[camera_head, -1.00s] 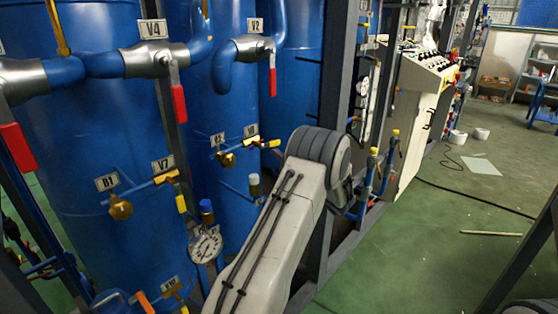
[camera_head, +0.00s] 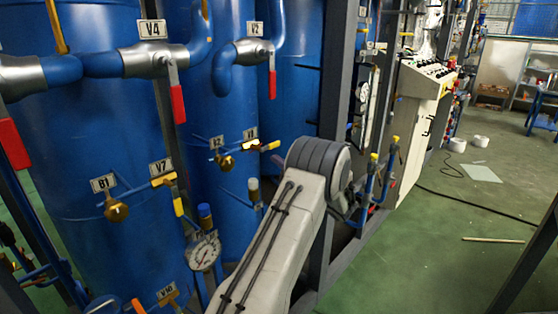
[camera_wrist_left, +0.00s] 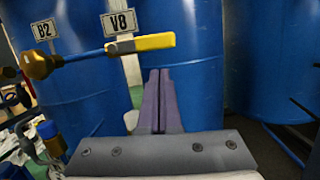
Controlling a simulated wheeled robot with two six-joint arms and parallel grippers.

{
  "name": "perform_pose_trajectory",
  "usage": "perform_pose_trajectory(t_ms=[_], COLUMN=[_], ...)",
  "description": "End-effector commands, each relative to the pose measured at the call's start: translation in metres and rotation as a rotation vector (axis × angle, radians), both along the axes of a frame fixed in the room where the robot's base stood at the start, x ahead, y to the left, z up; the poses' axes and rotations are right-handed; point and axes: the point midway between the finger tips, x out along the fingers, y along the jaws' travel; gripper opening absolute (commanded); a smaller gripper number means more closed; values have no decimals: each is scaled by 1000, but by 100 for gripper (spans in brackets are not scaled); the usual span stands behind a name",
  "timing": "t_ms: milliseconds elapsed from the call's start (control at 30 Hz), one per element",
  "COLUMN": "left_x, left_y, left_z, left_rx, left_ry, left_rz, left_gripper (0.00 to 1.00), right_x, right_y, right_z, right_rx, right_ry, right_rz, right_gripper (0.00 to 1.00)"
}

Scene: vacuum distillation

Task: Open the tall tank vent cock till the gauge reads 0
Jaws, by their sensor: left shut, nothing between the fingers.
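A cock tagged V8 (camera_head: 250,133) has a yellow lever (camera_head: 268,146) lying along its thin pipe, beside a brass fitting tagged B2 (camera_head: 226,162). The left wrist view shows the yellow lever (camera_wrist_left: 141,43) close up, nearly level. A similar cock tagged V7 (camera_head: 164,180) sits further left. A round gauge (camera_head: 204,250) stands below them; its reading is too small to tell. My left gripper (camera_wrist_left: 160,74) is shut and empty, with its fingertips below the lever's right end, apparently apart from it. My right gripper is out of view.
Blue tanks (camera_head: 95,130) stand behind the pipes. Red-handled valves V4 (camera_head: 177,103) and V2 (camera_head: 272,84) hang above. A dark frame post (camera_head: 338,75) rises right of the tanks, with a control console (camera_head: 425,80) beyond. Green floor (camera_head: 420,250) is open at right.

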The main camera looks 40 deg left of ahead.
Motion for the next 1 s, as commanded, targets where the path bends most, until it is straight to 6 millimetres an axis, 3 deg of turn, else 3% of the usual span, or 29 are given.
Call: perform_pose_trajectory(t_ms=[33,67,300,500,700,1000], left_x=[0,1,-3,-6,-8,-8], left_y=[-1,-1,-58,-88,-98,-98], left_z=[-20,-28,-34,-40,-42,-42], left_rx=[-1,-1,-1,0,-1,-1], left_ry=[3,3,0,0,1,1], left_rz=[-1,-2,-8,-5,-3,-2], left_gripper=[0,0,0,0,0,0], right_x=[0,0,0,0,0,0], right_y=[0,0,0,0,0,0], right_z=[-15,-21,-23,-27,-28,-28], right_rx=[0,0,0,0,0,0], right_ry=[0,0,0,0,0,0], right_rz=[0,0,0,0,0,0], right_gripper=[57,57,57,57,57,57])
